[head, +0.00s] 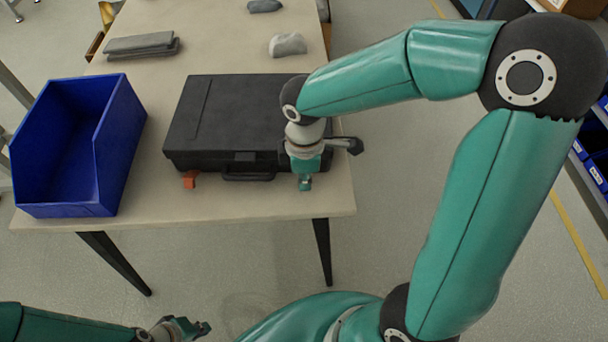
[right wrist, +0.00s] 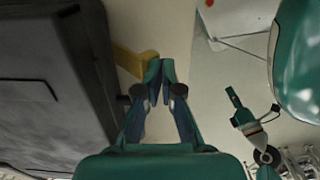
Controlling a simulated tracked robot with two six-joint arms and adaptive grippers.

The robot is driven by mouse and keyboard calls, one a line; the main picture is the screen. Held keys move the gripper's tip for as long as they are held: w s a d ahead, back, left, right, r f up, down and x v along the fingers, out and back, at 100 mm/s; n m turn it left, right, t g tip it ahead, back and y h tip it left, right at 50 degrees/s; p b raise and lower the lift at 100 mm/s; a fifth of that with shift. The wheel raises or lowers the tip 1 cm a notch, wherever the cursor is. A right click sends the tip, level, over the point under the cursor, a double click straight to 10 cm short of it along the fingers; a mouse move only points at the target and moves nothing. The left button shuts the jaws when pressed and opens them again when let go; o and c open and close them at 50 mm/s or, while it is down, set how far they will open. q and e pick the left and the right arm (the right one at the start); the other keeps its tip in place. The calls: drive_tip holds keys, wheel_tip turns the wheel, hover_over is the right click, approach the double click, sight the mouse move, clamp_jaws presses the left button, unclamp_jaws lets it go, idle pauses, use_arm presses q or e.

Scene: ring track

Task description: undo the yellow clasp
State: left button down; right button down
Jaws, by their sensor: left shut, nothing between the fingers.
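A closed black case (head: 235,120) lies on the table, with its handle and front edge towards me. The yellow clasp (right wrist: 128,62) sticks out from the case's side in the right wrist view. In the head view my right gripper (head: 305,186) hides it, at the right part of the case's front edge. The right fingertips (right wrist: 160,68) are close together at the clasp's outer end and appear shut on it. How deep the clasp sits between them is hard to see. My left gripper (head: 203,328) is shut and empty, low at the bottom left, away from the table.
An orange clasp (head: 190,179) stands out at the case's front left. An open blue bin (head: 124,135) is on the table's left. Grey objects (head: 142,45) lie further back. The table's front strip (head: 250,204) is clear.

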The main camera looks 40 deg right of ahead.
drive_tip(key=shift+f, duration=0.2)
drive_tip(key=shift+a+r, duration=0.1)
drive_tip(key=shift+r, duration=0.05)
drive_tip(key=shift+s+a+r+p, duration=0.3)
drive_tip(key=shift+s+r, duration=0.1)
drive_tip(key=shift+r, duration=0.1)
drive_tip(key=shift+s+a+r+p, duration=0.25)
drive_tip(key=shift+s+r, duration=0.15)
drive_tip(key=shift+r, duration=0.05)
wheel_tip(320, 180, up, 6)
drive_tip(key=p, duration=0.5)
drive_tip(key=shift+f, duration=0.1)
idle(0.4)
